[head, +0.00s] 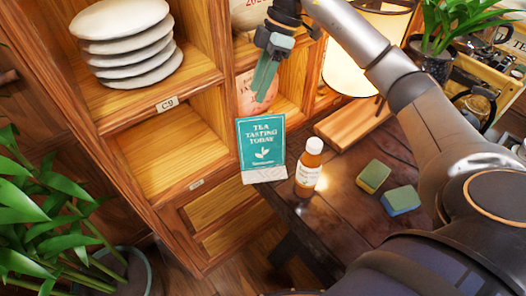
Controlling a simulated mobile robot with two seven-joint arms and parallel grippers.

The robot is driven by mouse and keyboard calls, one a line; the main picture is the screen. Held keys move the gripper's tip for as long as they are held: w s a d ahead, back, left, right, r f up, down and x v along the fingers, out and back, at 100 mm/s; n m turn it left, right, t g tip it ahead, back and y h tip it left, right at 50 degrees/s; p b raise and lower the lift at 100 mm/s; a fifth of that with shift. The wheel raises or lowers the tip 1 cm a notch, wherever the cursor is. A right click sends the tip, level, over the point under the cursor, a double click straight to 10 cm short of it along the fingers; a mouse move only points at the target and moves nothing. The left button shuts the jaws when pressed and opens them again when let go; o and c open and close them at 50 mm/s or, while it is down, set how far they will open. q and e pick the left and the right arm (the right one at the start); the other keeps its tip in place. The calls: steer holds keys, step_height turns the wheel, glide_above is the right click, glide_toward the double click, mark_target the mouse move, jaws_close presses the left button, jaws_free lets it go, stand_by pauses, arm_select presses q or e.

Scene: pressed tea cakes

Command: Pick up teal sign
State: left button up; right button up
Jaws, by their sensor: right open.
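The teal sign (262,147) stands upright in a pale base at the left end of the dark wooden table, with white lettering and a leaf mark on its face. My right gripper (264,97) is above the sign's top edge, its fingers pointing down, in front of a round reddish-wrapped item on the shelf. It is open and not visibly holding anything. The picture does not show clearly how far its fingertips are from the sign. My left gripper is not in view.
An amber bottle (309,168) with a white cap stands close to the sign's right. Two sponges (374,176) (401,200) lie further right. A wooden block (352,125) and glowing lamp (364,50) are behind. The shelf (160,150) is left, a plant (50,215) lower left.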

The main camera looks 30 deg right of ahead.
steer(key=d+m+h, duration=0.1)
steer(key=d, duration=0.2)
glide_above(262, 118)
steer(key=d, duration=0.1)
steer(key=f, duration=0.5)
steer(key=shift+s+d+f, duration=0.15)
steer(key=shift+s, duration=0.2)
steer(key=shift+w+d+x, duration=0.1)
steer(key=shift+w+x, duration=0.05)
steer(key=shift+x, duration=1.3)
steer(key=shift+w+d+x, duration=0.1)
steer(key=shift+d+x, duration=0.05)
steer(key=shift+x, duration=1.3)
steer(key=shift+f, duration=0.35)
jaws_close()
